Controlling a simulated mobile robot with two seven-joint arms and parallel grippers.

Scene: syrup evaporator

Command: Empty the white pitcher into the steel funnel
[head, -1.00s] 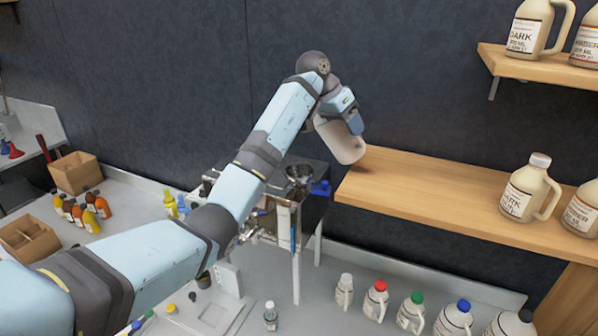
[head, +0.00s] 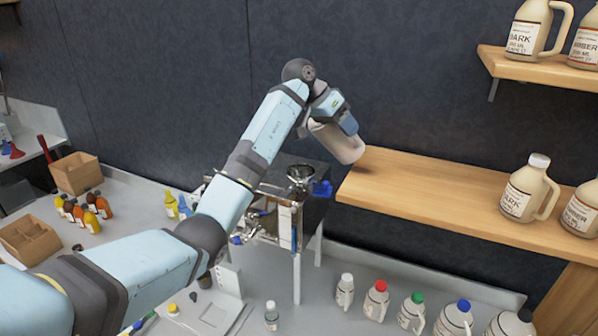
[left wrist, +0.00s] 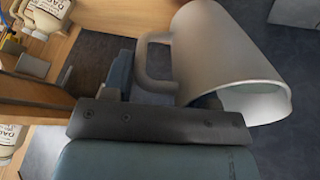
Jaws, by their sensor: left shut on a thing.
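The white pitcher (head: 338,143) hangs tilted in the air in the head view, at the left end of the wooden shelf and above and to the right of the steel funnel. My left gripper (head: 346,119) is shut on the pitcher. In the left wrist view the pitcher (left wrist: 215,50) lies on a slant with its rim at lower right, and its handle is by the jaws. I cannot tell how much is inside. The steel funnel (head: 300,174) sits upright at the top of the evaporator's near corner, apart from the pitcher. My right gripper is not in view.
The wooden shelf (head: 425,195) bears labelled jugs (head: 528,188) at its right end; its left part is bare. A higher shelf (head: 540,72) holds more jugs. Capped jugs (head: 376,300) line the bench below. A blue valve (head: 322,188) is beside the funnel.

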